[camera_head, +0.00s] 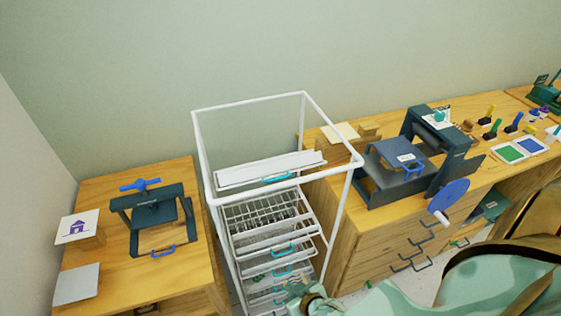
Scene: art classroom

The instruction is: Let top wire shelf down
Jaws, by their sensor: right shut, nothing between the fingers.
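A white wire rack (199,150) stands in the middle between two wooden cabinets. Its top shelf (245,170) shows as a narrow white band with a cyan handle (277,178), well above the shelf below it. It looks angled differently from the lower shelves, but its exact tilt is hard to tell. Several lower wire shelves (262,217) show their grids and cyan handles (284,250). My right gripper (300,293) is low in front of the rack's lower shelves, shut and empty, partly cut off by the bottom edge. It is well below the top handle. My left gripper is out of view.
A small press (150,214) with a blue knob stands on the left cabinet. A larger press (398,165) with a blue wheel (450,198) stands on the right bench (335,190), close beside the rack. The space above the top shelf inside the frame is clear.

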